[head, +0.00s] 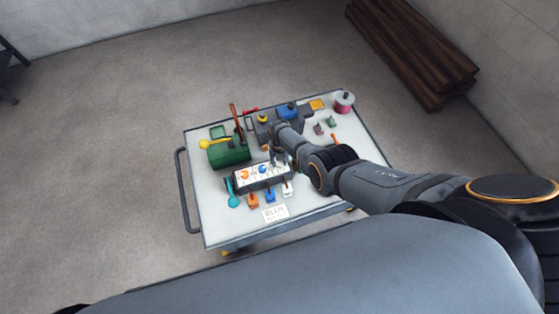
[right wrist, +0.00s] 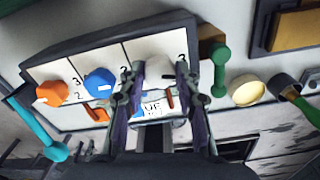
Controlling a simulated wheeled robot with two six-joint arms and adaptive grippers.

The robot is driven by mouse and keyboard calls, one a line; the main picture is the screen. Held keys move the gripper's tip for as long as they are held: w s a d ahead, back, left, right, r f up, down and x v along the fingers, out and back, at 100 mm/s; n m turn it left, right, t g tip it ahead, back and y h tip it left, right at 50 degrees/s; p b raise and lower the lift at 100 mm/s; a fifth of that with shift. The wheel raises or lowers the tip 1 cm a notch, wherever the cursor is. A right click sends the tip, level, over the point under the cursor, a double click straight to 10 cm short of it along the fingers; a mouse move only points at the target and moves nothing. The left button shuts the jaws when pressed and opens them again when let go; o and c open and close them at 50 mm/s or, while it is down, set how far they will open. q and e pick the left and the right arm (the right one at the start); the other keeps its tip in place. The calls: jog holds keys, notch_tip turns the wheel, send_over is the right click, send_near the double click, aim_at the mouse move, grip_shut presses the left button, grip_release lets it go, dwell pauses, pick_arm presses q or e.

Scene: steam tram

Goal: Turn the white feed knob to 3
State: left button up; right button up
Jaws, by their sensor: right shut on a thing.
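The control panel (head: 250,186) lies on the white-topped cart, with a row of knobs on its pale face. In the right wrist view, the panel (right wrist: 60,63) carries an orange knob (right wrist: 52,93), a blue knob (right wrist: 101,82) and the white feed knob (right wrist: 158,74). My right gripper (right wrist: 160,78) has its fingers on either side of the white knob and is shut on it. In the head view my right gripper (head: 279,157) is at the panel's right end and hides the white knob. A digit 3 shows by each knob; I cannot read the white knob's pointer. My left gripper is out of view.
A green boiler (head: 229,152) stands behind the panel. A teal lever (right wrist: 40,132) is left of the panel; a green handle (right wrist: 220,72) is close to my right finger.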

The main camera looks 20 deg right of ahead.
aim_at(279, 163)
jog(key=shift+s+n, duration=0.1)
jog(key=shift+n, duration=0.4)
dwell(0.3)
jog(key=o, duration=1.2)
jog(key=shift+c, duration=0.2)
jog(key=shift+r, duration=0.15)
jog(key=shift+w+r, duration=0.2)
jog(key=shift+r, duration=0.1)
notch_tip(279, 163, up, 11)
jog(key=shift+s, duration=0.15)
